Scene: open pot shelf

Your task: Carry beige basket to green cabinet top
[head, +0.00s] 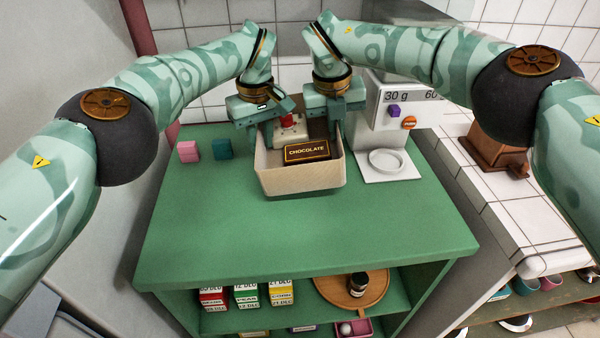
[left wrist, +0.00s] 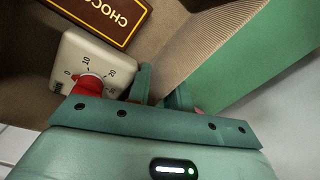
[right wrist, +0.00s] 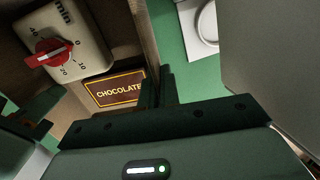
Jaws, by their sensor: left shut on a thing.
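The beige basket (head: 300,181) is at the rear middle of the green cabinet top (head: 290,235); whether it touches the top is hard to tell. Inside are a dark chocolate box (head: 307,151) and a white timer with a red knob (head: 290,132). My left gripper (head: 268,128) is shut on the basket's left wall, which passes between its fingers in the left wrist view (left wrist: 162,88). My right gripper (head: 338,124) is at the right wall. Its fingers stand close together on both sides of that wall in the right wrist view (right wrist: 160,92).
A pink block (head: 188,151) and a teal block (head: 221,148) are left of the basket. A white scale (head: 390,165) stands close on its right. The front of the top is clear. Boxes and a round wooden board (head: 335,292) are on the shelf below. A tiled counter (head: 500,195) adjoins on the right.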

